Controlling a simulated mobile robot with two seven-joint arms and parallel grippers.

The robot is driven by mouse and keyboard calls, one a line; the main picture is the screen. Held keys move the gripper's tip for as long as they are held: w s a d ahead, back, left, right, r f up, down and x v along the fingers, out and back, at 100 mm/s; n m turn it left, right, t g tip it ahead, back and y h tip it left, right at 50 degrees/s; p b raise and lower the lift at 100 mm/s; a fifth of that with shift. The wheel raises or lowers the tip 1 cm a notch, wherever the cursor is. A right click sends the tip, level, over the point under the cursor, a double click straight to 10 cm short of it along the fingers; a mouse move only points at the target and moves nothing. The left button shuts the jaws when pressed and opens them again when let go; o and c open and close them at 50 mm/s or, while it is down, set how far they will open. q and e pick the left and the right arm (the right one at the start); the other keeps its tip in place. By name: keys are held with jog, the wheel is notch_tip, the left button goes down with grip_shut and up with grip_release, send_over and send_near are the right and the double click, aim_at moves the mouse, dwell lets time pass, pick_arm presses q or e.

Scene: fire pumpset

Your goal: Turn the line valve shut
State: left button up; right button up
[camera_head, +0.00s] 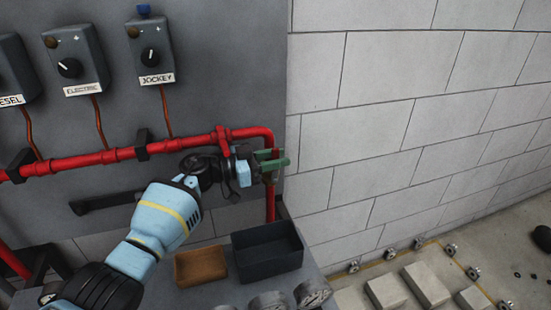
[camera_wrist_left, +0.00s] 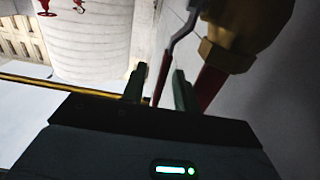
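The line valve shows in the left wrist view as a brass body (camera_wrist_left: 228,50) on a red pipe, with a bent grey lever (camera_wrist_left: 178,38) that has a dark red grip. My left gripper (camera_wrist_left: 158,88) is open, with the grip between its two dark green fingers; gaps show on both sides, and I cannot tell whether either finger touches it. In the head view my left gripper (camera_head: 278,160) is at the right end of the red pipe (camera_head: 105,154), by its downward bend, and hides the valve. My right gripper is in neither view.
Control boxes (camera_head: 148,50) hang on the grey panel above the pipe. Below my left arm are a brown tray (camera_head: 200,267) and a dark bin (camera_head: 268,258) on a grey surface. A block wall (camera_head: 400,130) stands to the right.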

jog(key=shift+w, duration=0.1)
pick_arm(q)
grip_shut()
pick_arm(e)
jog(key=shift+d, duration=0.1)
